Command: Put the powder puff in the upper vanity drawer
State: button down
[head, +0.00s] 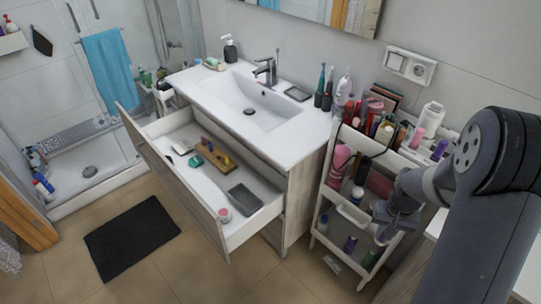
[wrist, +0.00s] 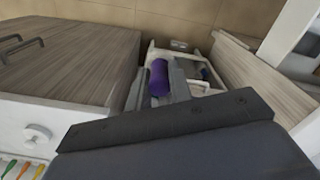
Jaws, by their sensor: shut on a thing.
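My gripper (head: 385,228) is low beside the cart at the right. In the wrist view a purple cylinder (wrist: 158,77) lies between the fingers (wrist: 160,92), and my gripper appears shut on it. In the head view the fingertips and the held thing are hard to make out. The upper vanity drawer (head: 237,236) is pulled open. A small round pink thing (head: 224,214) sits in its front right corner; it may be the powder puff, but is too small to tell. No other clear powder puff shows.
The drawer also holds a wooden organiser (head: 215,156) and a grey tray (head: 245,199), with bare floor between. The white sink top (head: 215,92) is above. The crowded cart (head: 318,205) stands right of the vanity. A black mat (head: 131,238) lies on the open floor.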

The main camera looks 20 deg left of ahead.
aim_at(211, 202)
jog(key=i+j+u, duration=0.55)
jog(key=i+u, duration=0.25)
jog(key=u, duration=0.15)
jog(key=i+u, duration=0.45)
jog(key=i+l+u, duration=0.3)
jog(key=k+j, duration=0.05)
jog(key=k, duration=0.05)
